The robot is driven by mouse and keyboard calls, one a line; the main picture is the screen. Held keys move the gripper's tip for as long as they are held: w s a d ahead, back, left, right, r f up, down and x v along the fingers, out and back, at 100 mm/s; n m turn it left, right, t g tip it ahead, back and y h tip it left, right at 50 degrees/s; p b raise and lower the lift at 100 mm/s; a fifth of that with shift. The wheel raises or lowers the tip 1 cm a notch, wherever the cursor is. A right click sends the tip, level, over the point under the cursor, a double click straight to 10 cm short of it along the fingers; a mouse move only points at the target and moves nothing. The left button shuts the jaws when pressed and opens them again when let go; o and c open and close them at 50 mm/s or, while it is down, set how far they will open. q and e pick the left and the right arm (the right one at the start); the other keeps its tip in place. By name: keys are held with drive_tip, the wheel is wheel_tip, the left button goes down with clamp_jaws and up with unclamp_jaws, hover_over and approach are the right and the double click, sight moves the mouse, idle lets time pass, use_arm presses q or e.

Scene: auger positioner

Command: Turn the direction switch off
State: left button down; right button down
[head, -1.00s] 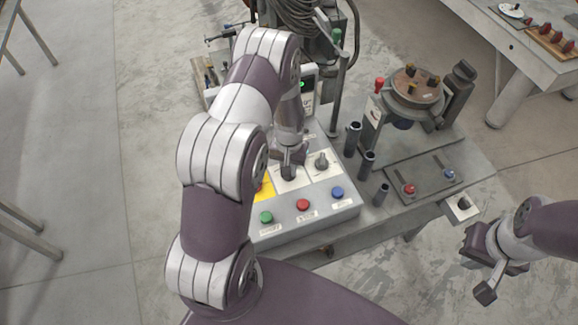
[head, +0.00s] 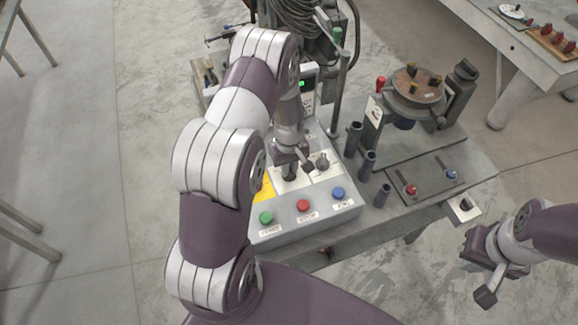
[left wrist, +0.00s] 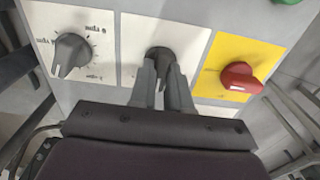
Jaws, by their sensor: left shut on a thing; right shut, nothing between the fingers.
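The control box (head: 262,232) stands on the bench in front of me in the head view. A dark rotary switch (left wrist: 160,53) sits on a white plate in the left wrist view; its lettering is hidden, so I take it as the direction switch. My left gripper (head: 289,174) is shut on this dark knob, and its fingers (left wrist: 163,80) cover most of it in the left wrist view. To its left in that view is a grey speed knob (left wrist: 71,54), to its right a red switch (left wrist: 239,77) on yellow. My right gripper (head: 478,280) is shut and empty, right of the bench.
Green (head: 266,218), red (head: 304,205) and blue (head: 338,193) buttons line the box's front. Dark cylinders (head: 367,163) stand right of the box. A round rotary table (head: 418,84) is at the back right.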

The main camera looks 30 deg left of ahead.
idle(0.4)
use_arm(q)
drive_tip(key=c, duration=1.1)
unclamp_jaws()
drive_tip(key=shift+r, duration=0.1)
wheel_tip(320, 180, up, 13)
drive_tip(key=shift+f+b, duration=0.2)
drive_tip(key=shift+b, duration=1.05)
drive_tip(key=s+d+r+m, duration=0.1)
drive_tip(key=s+d+m, duration=0.1)
drive_tip(key=s+m, duration=0.1)
drive_tip(key=s+d+r+m+t, duration=0.1)
drive_tip(key=s+d+m, duration=0.2)
drive_tip(key=s, duration=0.2)
drive_tip(key=s+d+r+m, duration=0.2)
drive_tip(key=s+d+m, duration=0.1)
drive_tip(key=s+m, duration=0.1)
drive_tip(key=shift+s+d, duration=0.1)
drive_tip(key=shift+s, duration=0.45)
